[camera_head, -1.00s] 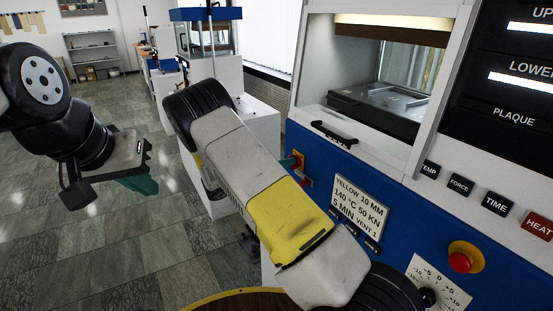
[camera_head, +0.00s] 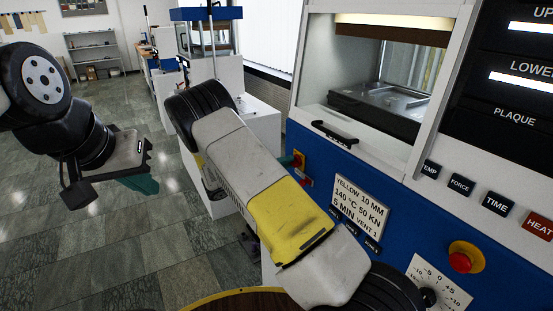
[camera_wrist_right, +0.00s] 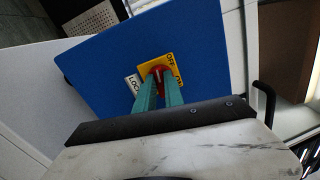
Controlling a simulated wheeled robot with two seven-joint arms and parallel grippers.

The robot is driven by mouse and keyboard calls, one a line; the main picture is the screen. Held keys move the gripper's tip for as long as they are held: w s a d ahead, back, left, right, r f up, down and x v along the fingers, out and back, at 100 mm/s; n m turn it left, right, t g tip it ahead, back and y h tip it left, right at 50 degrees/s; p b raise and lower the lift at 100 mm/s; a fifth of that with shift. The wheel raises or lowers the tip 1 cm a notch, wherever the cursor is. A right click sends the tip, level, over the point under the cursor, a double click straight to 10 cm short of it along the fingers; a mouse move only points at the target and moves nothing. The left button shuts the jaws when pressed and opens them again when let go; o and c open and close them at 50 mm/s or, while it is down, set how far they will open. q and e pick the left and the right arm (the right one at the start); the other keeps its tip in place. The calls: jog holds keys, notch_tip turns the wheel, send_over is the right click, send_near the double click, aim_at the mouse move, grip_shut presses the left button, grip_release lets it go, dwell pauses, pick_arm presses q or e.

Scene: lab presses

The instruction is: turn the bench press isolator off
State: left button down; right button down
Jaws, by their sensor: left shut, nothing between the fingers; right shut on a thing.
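The bench press isolator is a red knob (camera_wrist_right: 158,76) on a yellow plate (camera_wrist_right: 170,62) with OFF and ON lettering, on the blue panel of the press. The knob's exact angle is hard to tell. My left gripper (camera_head: 143,184) is shut and empty in the air at the left, well away from the press.
The press front carries a black door handle (camera_head: 334,133), a red emergency button (camera_head: 460,262) and a dial (camera_head: 428,297). Other white presses stand behind. The tiled floor at left is clear.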

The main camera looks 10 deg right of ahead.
jog(key=shift+f+n, duration=0.1)
jog(key=shift+n, duration=0.6)
jog(key=c, duration=1.4)
grip_release()
jog(key=shift+c, duration=0.2)
jog(key=shift+a, duration=0.1)
jog(key=v, duration=0.7)
jog(key=shift+s+a, duration=0.15)
jog(key=shift+a, duration=0.15)
